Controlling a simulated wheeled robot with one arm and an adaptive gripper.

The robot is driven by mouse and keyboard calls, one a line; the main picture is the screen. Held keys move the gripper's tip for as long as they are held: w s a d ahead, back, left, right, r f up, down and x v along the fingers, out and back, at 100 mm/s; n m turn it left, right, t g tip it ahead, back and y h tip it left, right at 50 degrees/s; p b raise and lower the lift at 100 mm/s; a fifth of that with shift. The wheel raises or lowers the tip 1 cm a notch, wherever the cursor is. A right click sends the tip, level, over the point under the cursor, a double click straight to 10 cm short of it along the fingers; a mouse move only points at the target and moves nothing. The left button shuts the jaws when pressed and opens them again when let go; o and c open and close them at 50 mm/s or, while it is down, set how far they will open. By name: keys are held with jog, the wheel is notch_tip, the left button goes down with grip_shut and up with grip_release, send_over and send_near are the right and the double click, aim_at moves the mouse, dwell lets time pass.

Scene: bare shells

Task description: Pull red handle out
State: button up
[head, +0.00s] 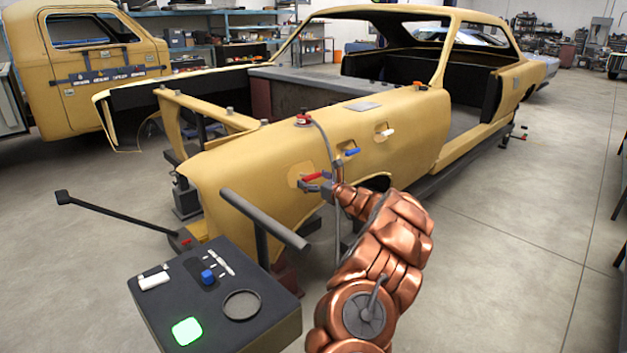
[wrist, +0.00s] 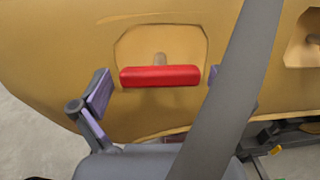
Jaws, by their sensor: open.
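The red handle (wrist: 160,76) is a short horizontal bar on a stem, set in a shallow recess in the tan car shell's side. In the head view the red handle (head: 312,177) is on the front fender, just beyond my gripper (head: 322,187). In the wrist view my gripper (wrist: 157,92) is open, with one finger left of the bar and the other to its right. The right finger is mostly hidden behind a dark grey diagonal bar. The fingers appear apart from the handle.
A blue handle (head: 352,152) and a white handle (head: 387,132) sit farther along the fender. A dark control box (head: 270,318) with a green button and a grey bar (head: 265,220) stand in front. Open floor (head: 520,240) lies to the right.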

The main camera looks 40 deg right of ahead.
jog(key=s, duration=1.2)
dwell(0.6)
